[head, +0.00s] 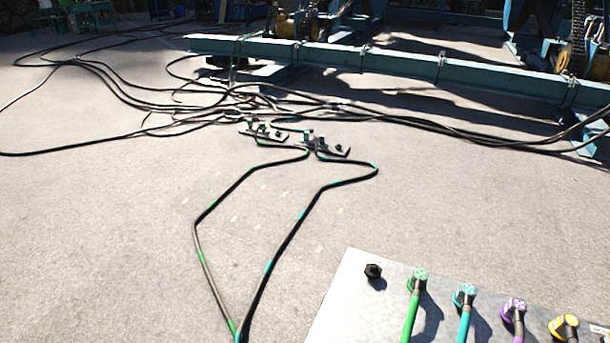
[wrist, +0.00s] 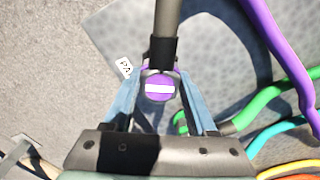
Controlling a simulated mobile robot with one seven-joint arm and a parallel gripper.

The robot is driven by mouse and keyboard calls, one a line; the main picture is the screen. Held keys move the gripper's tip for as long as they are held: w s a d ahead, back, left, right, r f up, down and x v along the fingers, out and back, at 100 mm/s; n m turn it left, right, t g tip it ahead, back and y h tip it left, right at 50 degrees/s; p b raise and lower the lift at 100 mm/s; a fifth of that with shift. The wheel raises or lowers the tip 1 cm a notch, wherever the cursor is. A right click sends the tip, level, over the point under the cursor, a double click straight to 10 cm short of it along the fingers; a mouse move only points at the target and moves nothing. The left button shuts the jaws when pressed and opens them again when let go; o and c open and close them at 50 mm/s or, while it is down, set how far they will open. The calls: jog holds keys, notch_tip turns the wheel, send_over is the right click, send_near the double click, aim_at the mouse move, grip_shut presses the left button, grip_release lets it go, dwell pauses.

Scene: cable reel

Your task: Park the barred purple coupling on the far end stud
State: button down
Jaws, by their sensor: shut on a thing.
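In the wrist view my gripper (wrist: 160,84) is shut on the barred purple coupling (wrist: 158,89), a round purple face with a white bar across it. A dark sleeve and a grey cable rise from the coupling to the top of the picture. It is over or on the grey plate; whether it sits on a stud is hidden. A white label (wrist: 124,67) starting with "PA" lies just left of it. In the head view a bare black stud (head: 373,271) stands at the plate's left end. My gripper is not in the head view.
The plate (head: 345,300) also carries a green coupling (head: 418,279), a cyan one (head: 464,295), another purple one (head: 514,309) and a yellow one (head: 564,326). Purple (wrist: 285,60), green (wrist: 262,103) and other cables crowd the right of the wrist view. Cables lie across the floor.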

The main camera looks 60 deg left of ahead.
jog(key=shift+f, duration=0.45)
dwell(0.4)
jog(key=shift+c, duration=0.6)
grip_release()
notch_tip(320, 180, up, 13)
jog(key=p, duration=0.4)
